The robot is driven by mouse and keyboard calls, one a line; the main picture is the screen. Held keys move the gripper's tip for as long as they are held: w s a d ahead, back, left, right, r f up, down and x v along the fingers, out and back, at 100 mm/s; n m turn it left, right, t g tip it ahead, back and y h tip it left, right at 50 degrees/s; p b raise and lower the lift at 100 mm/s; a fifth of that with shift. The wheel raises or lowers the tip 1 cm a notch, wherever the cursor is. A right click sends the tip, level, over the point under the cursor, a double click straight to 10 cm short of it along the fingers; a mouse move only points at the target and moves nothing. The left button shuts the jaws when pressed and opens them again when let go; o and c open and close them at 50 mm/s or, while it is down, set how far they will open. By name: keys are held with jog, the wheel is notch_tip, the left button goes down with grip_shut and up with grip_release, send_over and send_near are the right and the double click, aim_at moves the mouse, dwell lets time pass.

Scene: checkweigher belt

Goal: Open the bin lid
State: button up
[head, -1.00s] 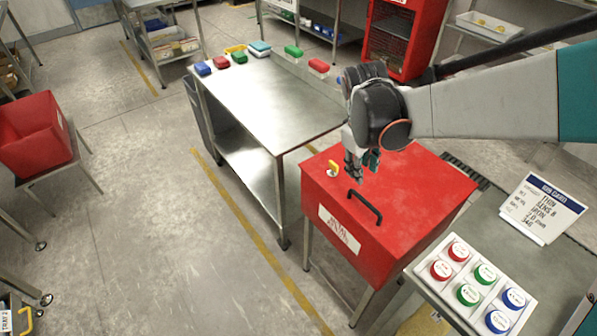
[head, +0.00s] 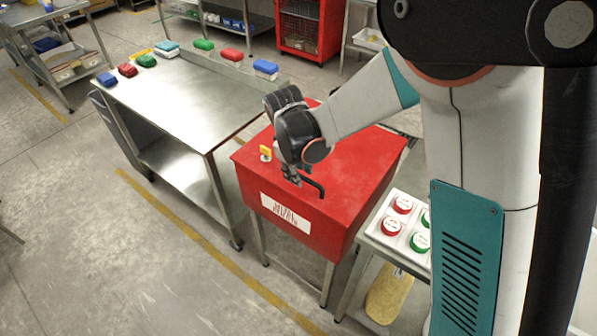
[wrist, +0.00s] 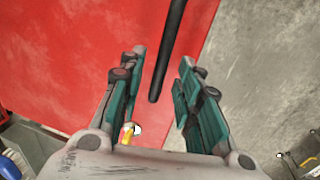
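The red bin (head: 350,165) stands on metal legs with its flat lid down. A black bar handle (head: 318,188) is on the lid near the front edge; it also shows in the wrist view (wrist: 167,55). My gripper (head: 294,178) is over the lid, close to the handle's left end. In the wrist view my gripper (wrist: 162,62) is open, its two fingers apart with the bar showing between them. Neither finger visibly touches the bar. A small yellow-topped piece (head: 265,152) is on the lid, left of my gripper.
A steel table (head: 190,100) stands left of the bin, with several coloured packs along its far edges. A button panel (head: 389,225) with red and green buttons is at the right, partly hidden by my arm. Open floor lies at the front left.

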jog(key=shift+c, duration=0.2)
grip_shut()
jog(key=shift+r, duration=0.15)
